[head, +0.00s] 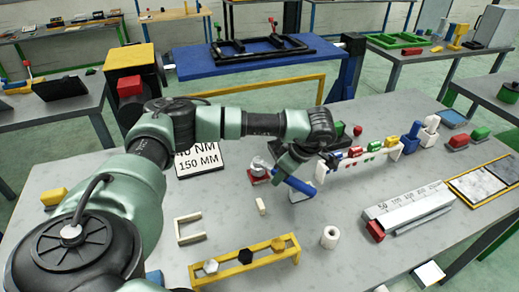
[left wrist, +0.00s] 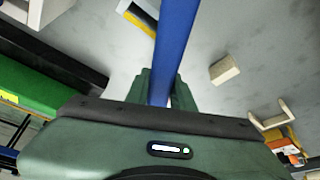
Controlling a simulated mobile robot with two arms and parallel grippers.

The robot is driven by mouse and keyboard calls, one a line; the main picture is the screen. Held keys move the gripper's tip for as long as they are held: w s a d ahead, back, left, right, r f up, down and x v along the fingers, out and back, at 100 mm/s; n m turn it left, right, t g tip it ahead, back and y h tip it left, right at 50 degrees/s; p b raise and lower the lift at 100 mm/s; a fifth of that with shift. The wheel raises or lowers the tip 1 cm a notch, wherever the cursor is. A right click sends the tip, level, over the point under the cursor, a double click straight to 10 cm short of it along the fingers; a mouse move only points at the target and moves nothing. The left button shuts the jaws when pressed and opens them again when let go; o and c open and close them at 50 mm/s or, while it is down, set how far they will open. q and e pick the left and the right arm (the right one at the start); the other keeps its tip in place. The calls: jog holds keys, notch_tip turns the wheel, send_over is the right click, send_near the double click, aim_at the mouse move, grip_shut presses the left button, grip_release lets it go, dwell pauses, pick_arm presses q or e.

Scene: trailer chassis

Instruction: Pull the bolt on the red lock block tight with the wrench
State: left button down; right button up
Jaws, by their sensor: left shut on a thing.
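My left gripper (head: 287,172) is shut on the blue wrench (head: 298,187) above the grey table. In the left wrist view the wrench's blue bar (left wrist: 175,40) runs up from between the green fingers (left wrist: 161,88) and out of the picture. The red lock block (head: 258,178) lies just left of the gripper, with a pale grey round part (head: 259,163) on top. My gripper hides part of the wrench, and I cannot tell whether the wrench touches the bolt. My right gripper is not in view.
A sign reading 40 NM, 150 MM (head: 198,161) stands behind. A white rack with coloured pieces (head: 358,160) is to the right. A yellow rack (head: 243,264), a white ring (head: 330,237) and a small beige block (head: 261,206) are nearer. A grey ruler block (head: 408,208) lies at right.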

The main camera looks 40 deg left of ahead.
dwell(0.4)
pick_arm(q)
jog(key=shift+s+m+t, duration=0.4)
jog(key=shift+s+m, duration=0.35)
jog(key=shift+m, duration=0.25)
jog(key=shift+s+a+m+t, duration=0.1)
jog(key=shift+s+m+t, duration=0.2)
jog(key=shift+s+m, duration=0.55)
jog(key=shift+w, duration=0.15)
jog(key=shift+w, duration=0.25)
notch_tip(320, 180, up, 6)
jog(key=p, duration=0.3)
dwell(0.6)
